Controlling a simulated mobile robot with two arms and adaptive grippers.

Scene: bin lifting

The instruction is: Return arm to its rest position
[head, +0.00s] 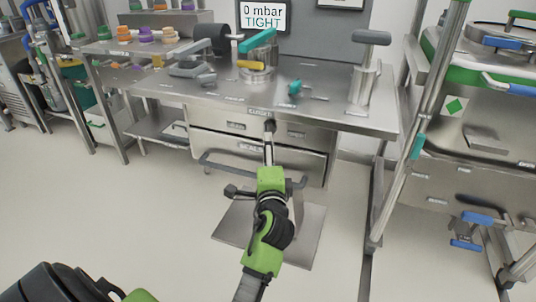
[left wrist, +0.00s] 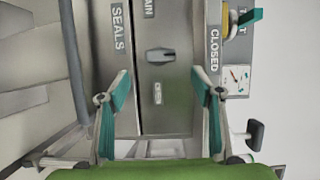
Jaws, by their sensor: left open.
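My left gripper (head: 268,148) reaches forward on its green and black arm (head: 270,183) toward the drawer fronts of a steel bench (head: 340,116). The left wrist view shows its teal-padded fingers (left wrist: 163,95) spread apart with nothing between them. Beyond the fingers are the upper drawer (left wrist: 165,100) with a dark latch (left wrist: 160,55) and the drawer labelled SEALS (left wrist: 118,60). A label there reads CLOSED (left wrist: 214,50). Whether a fingertip touches the drawer front cannot be told. My right gripper is out of view.
A canister with a teal handle (head: 258,62) and an upright steel post (head: 366,80) stand on the bench. Behind it a screen (head: 264,17) reads 0 mbar TIGHT. A floor plate (head: 308,235) lies below my arm. A steel frame (head: 425,120) stands right; open floor (head: 110,210) is left.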

